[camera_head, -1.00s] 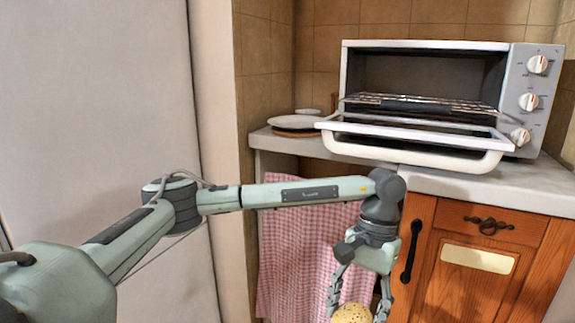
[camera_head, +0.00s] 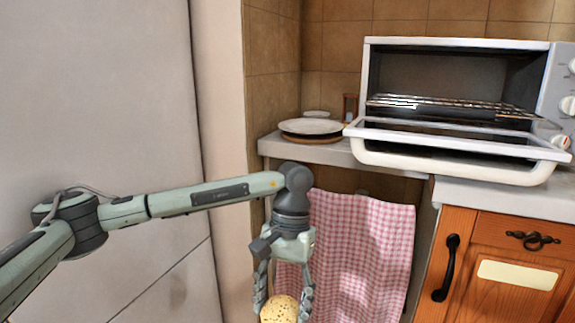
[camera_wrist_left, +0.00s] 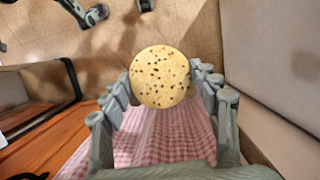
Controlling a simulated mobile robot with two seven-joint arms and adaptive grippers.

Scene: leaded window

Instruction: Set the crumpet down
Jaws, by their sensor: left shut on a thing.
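The crumpet (camera_head: 279,309) is round, pale yellow and dotted with dark holes. My left gripper (camera_head: 282,300) points down and is shut on it in the head view, in front of the checked cloth and below counter height. The crumpet's lower part is cut off by the picture's bottom edge. In the left wrist view the crumpet (camera_wrist_left: 160,77) sits between the fingertips (camera_wrist_left: 160,82), its flat face towards the camera, with floor beyond it. My right gripper is not seen in the head view.
A white plate (camera_head: 311,126) lies on a brown round board on the counter's left end, a small white dish behind it. The toaster oven (camera_head: 460,95) stands open, its door (camera_head: 450,165) jutting over the counter edge. A pink checked cloth (camera_head: 360,250) hangs below.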

